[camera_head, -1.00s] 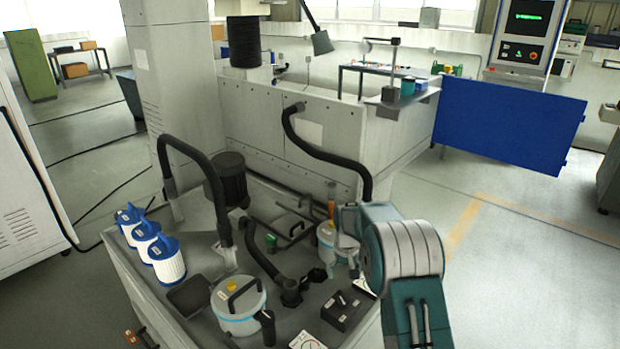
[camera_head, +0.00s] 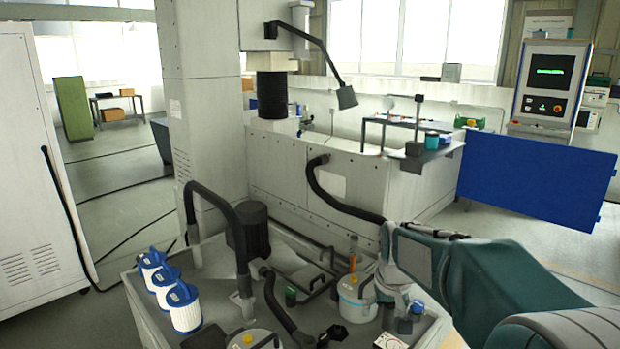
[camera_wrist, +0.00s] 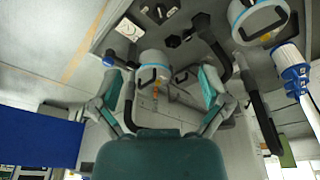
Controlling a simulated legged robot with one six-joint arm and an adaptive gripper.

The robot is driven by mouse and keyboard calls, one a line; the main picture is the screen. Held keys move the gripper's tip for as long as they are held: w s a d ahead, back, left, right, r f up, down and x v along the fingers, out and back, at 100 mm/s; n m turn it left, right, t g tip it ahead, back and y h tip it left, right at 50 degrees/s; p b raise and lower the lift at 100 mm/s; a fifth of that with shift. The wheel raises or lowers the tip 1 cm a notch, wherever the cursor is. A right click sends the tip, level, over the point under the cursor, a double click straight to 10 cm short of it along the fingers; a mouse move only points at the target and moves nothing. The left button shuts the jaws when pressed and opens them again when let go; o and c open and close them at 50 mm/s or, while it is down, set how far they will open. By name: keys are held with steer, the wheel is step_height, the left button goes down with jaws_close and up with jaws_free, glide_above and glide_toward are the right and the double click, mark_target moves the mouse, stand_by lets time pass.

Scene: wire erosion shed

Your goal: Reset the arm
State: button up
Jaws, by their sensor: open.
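My gripper (camera_head: 388,294) hangs from my teal and grey arm over the right part of the grey bench in the head view. In the wrist view my gripper (camera_wrist: 161,78) shows its two fingers spread wide, with nothing held between them. A white canister with a pale blue band (camera_head: 355,300) stands on the bench just left of the gripper in the head view. The same canister (camera_wrist: 153,62) shows between and beyond the fingers in the wrist view. I cannot tell whether a finger touches it.
Several white and blue filters (camera_head: 184,308) line the bench's left side. Black hoses (camera_head: 222,205) rise around the bench. A second canister (camera_head: 252,340) is at the front. A blue panel (camera_head: 535,180) stands right of the machine. Open floor (camera_head: 120,215) lies at left.

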steer(key=s+r+t, duration=0.1)
steer(key=s+r, duration=0.1)
steer(key=s, duration=1)
steer(key=s+r+t, duration=0.2)
steer(key=s, duration=1.1)
steer(key=shift+s+r+m, duration=0.3)
stand_by(1.7)
